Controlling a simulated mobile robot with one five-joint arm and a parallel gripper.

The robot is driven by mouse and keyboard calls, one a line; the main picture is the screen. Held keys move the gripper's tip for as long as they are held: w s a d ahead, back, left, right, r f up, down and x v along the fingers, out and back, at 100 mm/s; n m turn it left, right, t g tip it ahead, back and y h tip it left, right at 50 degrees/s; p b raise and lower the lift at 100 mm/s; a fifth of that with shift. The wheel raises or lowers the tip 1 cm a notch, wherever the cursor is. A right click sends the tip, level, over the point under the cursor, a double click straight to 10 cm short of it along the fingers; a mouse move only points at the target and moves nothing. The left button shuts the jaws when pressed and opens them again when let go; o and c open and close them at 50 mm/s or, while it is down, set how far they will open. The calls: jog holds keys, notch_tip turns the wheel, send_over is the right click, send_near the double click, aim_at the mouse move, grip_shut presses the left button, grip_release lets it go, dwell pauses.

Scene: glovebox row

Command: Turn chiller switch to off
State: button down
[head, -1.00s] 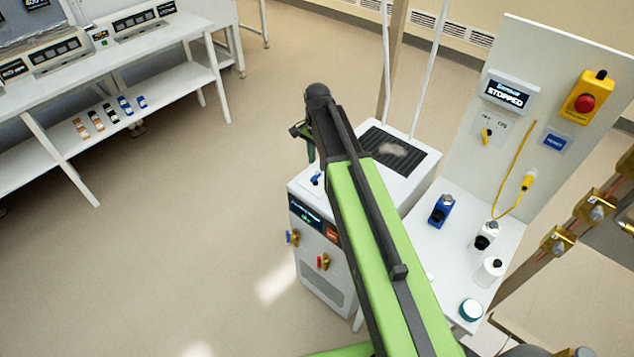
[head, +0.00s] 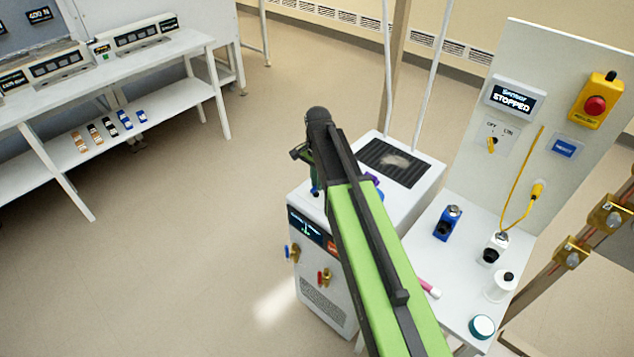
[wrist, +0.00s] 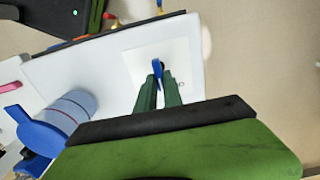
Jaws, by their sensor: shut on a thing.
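The chiller (head: 402,205) is a white box on the floor with a dark grille on top and a display on its front. Its small blue switch handle (head: 314,191) stands on the top near the left edge. The handle also shows on a pale plate (wrist: 178,52) in the wrist view (wrist: 157,68). My gripper (wrist: 158,80) has its green fingers shut on the blue handle from above. Lettering on the plate is partly hidden by the fingers and cannot be fully read. My arm covers part of the chiller's top and front in the head view.
A white bench (head: 455,290) at the right holds a blue bottle (head: 447,223), white bottles and a teal-lidded jar (head: 482,327). Behind it, a panel (head: 545,90) carries a yellow switch and a red stop button. Open floor (head: 190,250) lies left of the chiller.

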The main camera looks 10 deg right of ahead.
jog(key=shift+a, duration=0.2)
jog(key=shift+d, duration=0.2)
jog(key=shift+n, duration=0.5)
jog(key=shift+w+a+n, duration=0.1)
jog(key=shift+n, duration=2.3)
jog(key=c, duration=1.5)
grip_release()
